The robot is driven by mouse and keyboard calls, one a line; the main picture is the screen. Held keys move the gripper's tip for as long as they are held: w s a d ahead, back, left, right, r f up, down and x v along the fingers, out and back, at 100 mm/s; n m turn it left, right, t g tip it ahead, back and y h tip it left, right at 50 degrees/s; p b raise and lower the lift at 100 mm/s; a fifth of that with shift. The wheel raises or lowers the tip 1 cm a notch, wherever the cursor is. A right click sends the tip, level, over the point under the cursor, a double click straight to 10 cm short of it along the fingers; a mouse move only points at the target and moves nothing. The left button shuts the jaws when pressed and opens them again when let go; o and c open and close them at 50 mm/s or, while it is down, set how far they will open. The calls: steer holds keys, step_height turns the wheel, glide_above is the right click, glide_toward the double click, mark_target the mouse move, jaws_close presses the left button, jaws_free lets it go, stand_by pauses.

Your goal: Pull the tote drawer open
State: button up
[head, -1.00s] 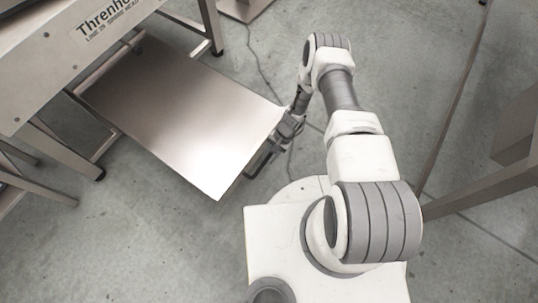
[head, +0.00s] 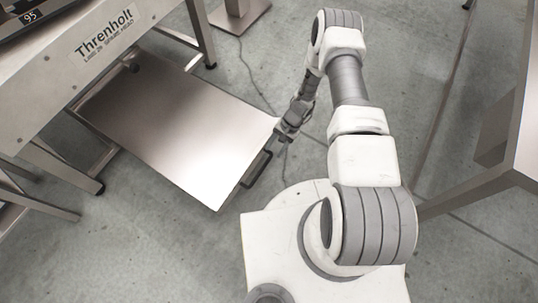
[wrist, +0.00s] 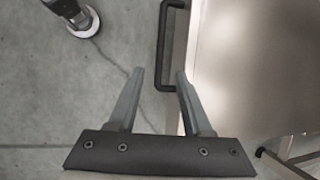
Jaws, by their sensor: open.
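The tote drawer (head: 178,118) is a flat-topped metal drawer pulled well out from under the Threnholt bench, toward my base. Its black bar handle (head: 258,168) is on the front edge; in the wrist view the handle (wrist: 162,50) runs along the drawer's edge. My gripper (head: 280,134) is near the far end of the drawer front, apart from most of the handle. In the wrist view my gripper (wrist: 158,82) has its two fingers spread, with the lower end of the handle seen between the tips. Nothing is held. Whether a finger touches the handle cannot be told.
The Threnholt bench frame (head: 105,45) stands at the upper left, with a dark display (head: 30,16) on it. Another metal frame (head: 500,170) stands at the right. A thin cable (head: 248,65) lies on the concrete floor, which is clear below the drawer.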

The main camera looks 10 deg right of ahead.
steer(key=p+v, duration=0.1)
steer(key=v, duration=0.4)
steer(key=shift+d+r, duration=0.2)
steer(key=shift+r, duration=0.15)
steer(key=shift+w, duration=0.1)
